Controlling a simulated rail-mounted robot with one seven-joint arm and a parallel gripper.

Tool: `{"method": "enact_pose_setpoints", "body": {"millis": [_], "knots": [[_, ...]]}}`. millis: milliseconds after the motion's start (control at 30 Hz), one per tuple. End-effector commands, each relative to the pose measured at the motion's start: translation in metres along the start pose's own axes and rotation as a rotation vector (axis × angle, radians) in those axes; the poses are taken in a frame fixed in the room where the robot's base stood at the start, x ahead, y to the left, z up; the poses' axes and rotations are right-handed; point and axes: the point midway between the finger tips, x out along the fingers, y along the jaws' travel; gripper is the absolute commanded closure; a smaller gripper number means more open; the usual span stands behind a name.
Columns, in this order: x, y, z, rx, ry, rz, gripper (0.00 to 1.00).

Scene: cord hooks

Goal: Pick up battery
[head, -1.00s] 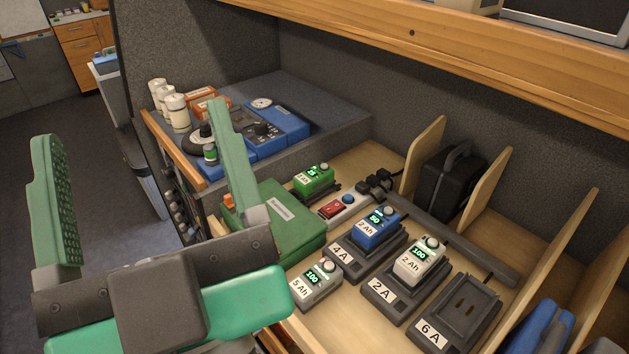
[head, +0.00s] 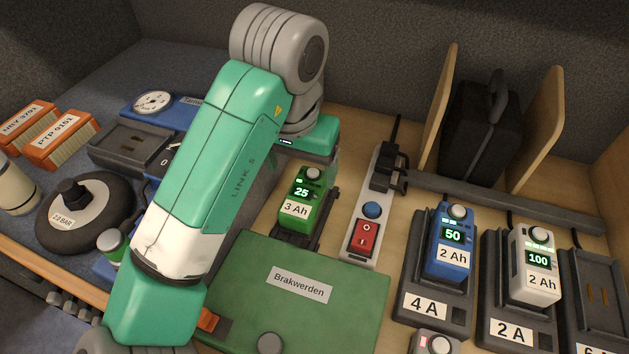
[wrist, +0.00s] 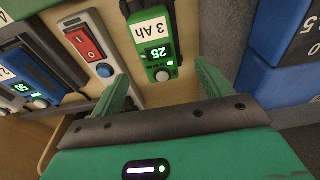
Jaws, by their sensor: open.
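A green 3 Ah battery reading 25 (head: 299,203) sits on a dark base on the wooden shelf. In the wrist view the green battery (wrist: 153,45) lies between the two fingers of my open gripper (wrist: 162,72), with gaps at both sides. In the head view my arm hides most of the gripper, behind the green battery. A blue 2 Ah battery reading 50 (head: 452,245) sits on the 4 A charger (head: 424,305). A white 2 Ah battery reading 100 (head: 535,262) sits on the 2 A charger (head: 511,334). A grey battery (head: 436,344) is cut off at the bottom edge.
A power strip with a red switch (head: 366,236) stands just right of the green battery. A green case labelled Brakwerden (head: 330,300) lies in front. An empty charger (head: 600,290) is at the right. A black case (head: 482,130) stands between wooden dividers behind.

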Motion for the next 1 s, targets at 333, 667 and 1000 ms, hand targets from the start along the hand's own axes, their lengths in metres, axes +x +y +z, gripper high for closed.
{"method": "enact_pose_setpoints", "body": {"millis": [333,667,1000], "knots": [[0.025,-0.001,0.002,-0.003,-0.013,0.002,0.22],[0.065,-0.002,0.004,-0.003,-0.011,0.001,0.22],[0.078,-0.001,0.003,-0.002,-0.008,0.001,0.22]]}}
